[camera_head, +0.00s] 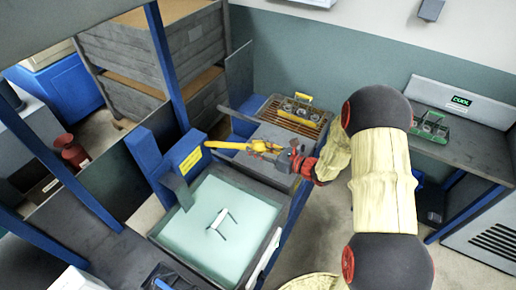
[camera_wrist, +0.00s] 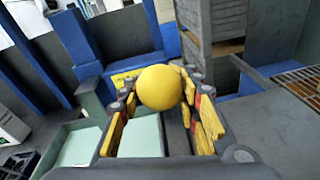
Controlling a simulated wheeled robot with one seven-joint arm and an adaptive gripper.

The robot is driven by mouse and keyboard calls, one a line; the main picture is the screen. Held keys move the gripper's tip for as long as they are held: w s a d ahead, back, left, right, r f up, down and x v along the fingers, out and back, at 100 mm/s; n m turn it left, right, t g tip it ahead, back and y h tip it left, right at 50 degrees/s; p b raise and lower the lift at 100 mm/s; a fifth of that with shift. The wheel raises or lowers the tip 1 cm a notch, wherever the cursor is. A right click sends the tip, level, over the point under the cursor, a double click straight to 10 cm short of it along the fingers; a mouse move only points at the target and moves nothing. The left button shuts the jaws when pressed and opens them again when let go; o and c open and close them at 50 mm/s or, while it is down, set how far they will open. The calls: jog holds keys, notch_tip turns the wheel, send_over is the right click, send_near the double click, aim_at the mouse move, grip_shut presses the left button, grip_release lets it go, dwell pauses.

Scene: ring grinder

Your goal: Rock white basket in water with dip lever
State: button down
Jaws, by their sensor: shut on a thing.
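The yellow dip lever (camera_head: 232,145) reaches right from a blue post beside the tank in the head view. My gripper (camera_head: 275,150) is shut on the lever's free end. In the wrist view, the lever's round yellow knob (camera_wrist: 160,88) sits between the yellow-padded fingers of my gripper (camera_wrist: 163,110). The water tank (camera_head: 270,240) holds pale green water. The white basket shows only as a small white handle (camera_head: 222,217) with dark wires at the water surface; the rest of it is hidden. The tank water also shows in the wrist view (camera_wrist: 140,138).
A grated tray with a yellow-handled carrier (camera_head: 300,108) stands behind the tank. A bench at right bears a green carrier (camera_head: 432,128) and a panel reading "COOL" (camera_head: 461,101). A blue post with a yellow label (camera_head: 190,160) rises at the tank's back edge.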

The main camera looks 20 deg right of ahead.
jog(key=shift+g+h, duration=0.4)
jog(key=shift+g, duration=0.1)
jog(key=w+a+r+p, duration=0.1)
jog(key=r, duration=0.1)
jog(key=w+r+p, duration=0.1)
jog(key=r, duration=0.1)
jog(key=w+a+r+p, duration=0.1)
jog(key=r, duration=0.1)
jog(key=shift+a+r, duration=0.25)
jog(key=shift+a, duration=0.05)
jog(key=c, duration=1.8)
grip_release()
jog(key=o, duration=0.5)
jog(key=shift+s+f, duration=0.1)
jog(key=shift+f, duration=0.05)
jog(key=shift+o, duration=0.2)
jog(key=v, duration=1.2)
